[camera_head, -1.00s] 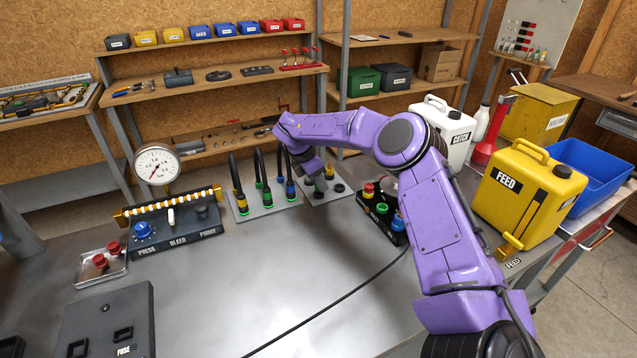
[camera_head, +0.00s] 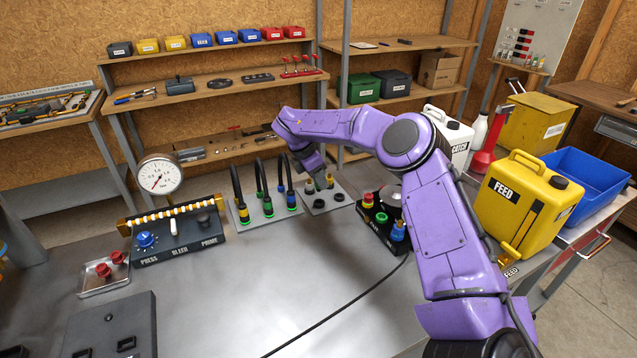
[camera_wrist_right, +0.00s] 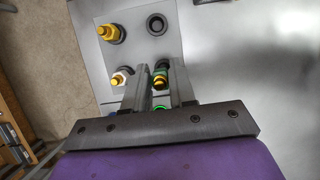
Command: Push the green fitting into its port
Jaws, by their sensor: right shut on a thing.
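The green fitting (camera_wrist_right: 160,79), green with a gold end, is between the fingers of my right gripper (camera_wrist_right: 157,88) in the wrist view. In the head view that gripper (camera_head: 314,176) points down over the left part of a small grey port plate (camera_head: 346,187). A dark port ring (camera_head: 317,204) lies on the plate's near left, below the gripper. In the wrist view a dark ring edge shows beside the green fitting, mostly hidden by a finger. I cannot tell whether the fitting touches its port. My left gripper is not in view.
A gold fitting (camera_wrist_right: 109,33) and a white-collared one (camera_wrist_right: 122,77) stand in the plate beside the gripper. Another port (camera_wrist_right: 156,24) is empty. A hose plate (camera_head: 262,213) stands left, a black block with coloured caps (camera_head: 381,218) right. The front bench is mostly clear.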

